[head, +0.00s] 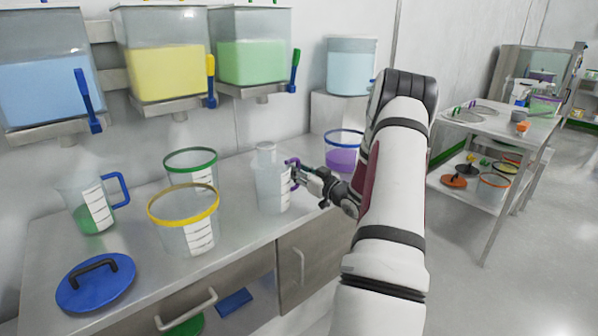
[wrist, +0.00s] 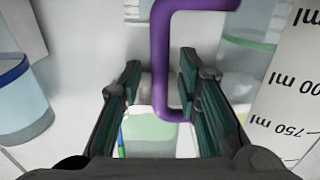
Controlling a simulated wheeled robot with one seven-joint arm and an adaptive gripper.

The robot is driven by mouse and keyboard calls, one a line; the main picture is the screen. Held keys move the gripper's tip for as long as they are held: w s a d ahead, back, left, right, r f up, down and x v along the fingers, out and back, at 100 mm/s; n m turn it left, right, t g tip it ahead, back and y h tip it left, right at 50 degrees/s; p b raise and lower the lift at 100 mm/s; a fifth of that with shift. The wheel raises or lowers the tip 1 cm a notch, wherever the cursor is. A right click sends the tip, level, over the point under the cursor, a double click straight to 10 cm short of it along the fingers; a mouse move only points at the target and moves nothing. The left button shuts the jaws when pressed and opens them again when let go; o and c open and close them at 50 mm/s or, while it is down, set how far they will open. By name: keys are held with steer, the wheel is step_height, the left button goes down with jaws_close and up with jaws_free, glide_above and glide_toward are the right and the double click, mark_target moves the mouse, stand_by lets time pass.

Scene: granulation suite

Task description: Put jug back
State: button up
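A clear jug with a purple handle (head: 268,188) stands upright on the counter, with a white volume scale on its side. Its purple handle (wrist: 158,50) is near the camera in the wrist view. My gripper (head: 299,174) is at the handle, on the jug's right side. In the wrist view my gripper (wrist: 160,75) is open, its fingers on either side of the handle with a visible gap to the left. A second clear jug with a blue handle (head: 84,210), holding some green, stands at the counter's left.
A yellow-rimmed bucket (head: 185,237), a green-rimmed bucket (head: 178,172) and a blue-rimmed bucket (head: 341,158) with purple contents stand on the counter (head: 238,200). A blue lid (head: 96,283) lies front left. Wall dispensers with blue, yellow (head: 165,75) and green liquid hang above. A steel trolley (head: 500,130) stands right.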

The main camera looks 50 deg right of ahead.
steer(key=p+v, duration=0.1)
steer(key=v, duration=1.1)
steer(key=shift+r, duration=0.15)
